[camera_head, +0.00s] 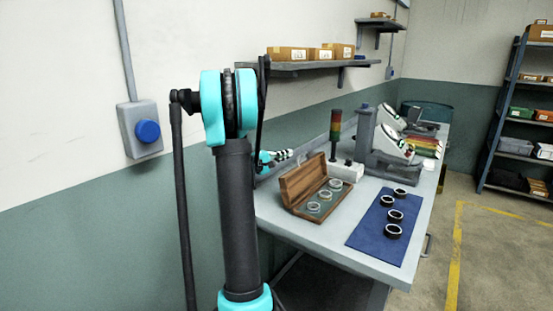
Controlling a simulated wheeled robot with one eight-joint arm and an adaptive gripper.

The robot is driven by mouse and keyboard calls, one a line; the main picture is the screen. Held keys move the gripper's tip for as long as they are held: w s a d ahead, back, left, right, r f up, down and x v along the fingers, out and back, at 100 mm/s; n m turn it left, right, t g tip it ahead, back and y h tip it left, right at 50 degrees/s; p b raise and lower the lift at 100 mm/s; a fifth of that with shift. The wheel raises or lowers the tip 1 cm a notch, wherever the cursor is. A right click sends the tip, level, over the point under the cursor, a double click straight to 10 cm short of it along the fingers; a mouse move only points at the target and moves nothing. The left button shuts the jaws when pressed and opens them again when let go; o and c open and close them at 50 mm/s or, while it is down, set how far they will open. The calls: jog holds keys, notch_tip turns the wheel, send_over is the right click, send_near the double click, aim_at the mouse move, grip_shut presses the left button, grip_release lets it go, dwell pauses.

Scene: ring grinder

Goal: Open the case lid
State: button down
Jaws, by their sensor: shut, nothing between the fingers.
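The brown wooden case (305,208) stands on the left part of the grey workbench, with several pale rings (313,207) in a row in its dark inside. Its lid (302,178) is raised and tilted up along the far-left side, so the inside shows. My gripper (299,157) is small in view, just behind the lid's upper edge, and shut with nothing held. My arm's dark link covers part of the view to its left. I cannot tell whether the gripper touches the lid.
A blue mat (365,238) with several black rings lies to the right of the case. A signal tower (335,135) and a grey machine (375,150) stand behind. A wall shelf (300,66) with boxes hangs above the bench (330,248). Open floor lies to the right.

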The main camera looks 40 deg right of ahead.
aim_at(300, 156)
jog(key=shift+s+d+r, duration=0.1)
jog(key=shift+s+d, duration=0.1)
jog(key=shift+s, duration=0.8)
jog(key=shift+s+d+r, duration=0.1)
jog(key=shift+s+d, duration=0.05)
jog(key=shift+s, duration=0.8)
jog(key=shift+s, duration=0.1)
jog(key=shift+s+d+r+m+y, duration=0.1)
jog(key=shift+s+d+r+m, duration=0.1)
jog(key=shift+s+m, duration=0.25)
jog(key=shift+s+d+r+m+y, duration=0.1)
jog(key=shift+s+r+m, duration=0.1)
jog(key=shift+s+m, duration=0.25)
jog(key=shift+s+d+r+m+y, duration=0.1)
jog(key=shift+s+d+r+m, duration=0.15)
jog(key=shift+s, duration=0.25)
jog(key=shift+a, duration=0.1)
